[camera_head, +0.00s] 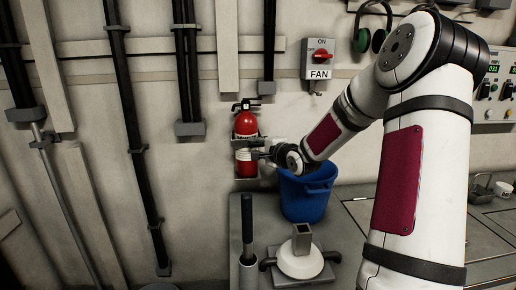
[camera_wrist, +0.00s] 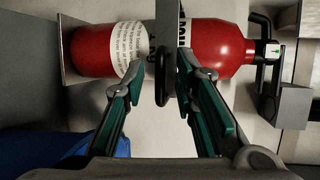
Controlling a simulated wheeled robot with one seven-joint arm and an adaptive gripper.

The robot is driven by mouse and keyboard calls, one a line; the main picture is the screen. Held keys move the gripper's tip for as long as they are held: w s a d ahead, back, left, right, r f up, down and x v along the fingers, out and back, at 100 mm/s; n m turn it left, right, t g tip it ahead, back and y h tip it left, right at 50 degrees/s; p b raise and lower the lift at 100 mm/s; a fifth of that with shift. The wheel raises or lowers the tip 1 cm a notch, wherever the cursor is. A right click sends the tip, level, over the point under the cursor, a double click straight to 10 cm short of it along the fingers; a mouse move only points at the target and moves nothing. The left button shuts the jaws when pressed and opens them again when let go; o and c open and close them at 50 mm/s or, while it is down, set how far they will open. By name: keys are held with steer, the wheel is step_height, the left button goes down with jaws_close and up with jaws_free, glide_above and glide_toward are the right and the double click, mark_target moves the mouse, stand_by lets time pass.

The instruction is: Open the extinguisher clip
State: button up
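The red fire extinguisher (camera_head: 246,124) hangs upright on the wall in the head view. It lies sideways across the turned wrist view (camera_wrist: 220,45), with a white label on it. A grey strap clip (camera_wrist: 166,25) crosses its middle, with a dark rounded latch (camera_wrist: 160,78) at its near end. My gripper (camera_wrist: 160,66) is open, one teal-padded finger on each side of the latch. A gap shows between latch and pads; I cannot tell the exact depth. In the head view my gripper (camera_head: 261,154) is at the extinguisher's lower half and partly hides it.
A blue bucket (camera_head: 304,196) stands just below my wrist and shows at the lower left of the wrist view (camera_wrist: 85,152). A red fan switch (camera_head: 320,58) and green ear muffs (camera_head: 372,34) are on the wall above. Dark pipes (camera_head: 135,125) run down the wall at left.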

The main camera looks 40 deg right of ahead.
jaws_close()
steer(key=shift+a, duration=0.15)
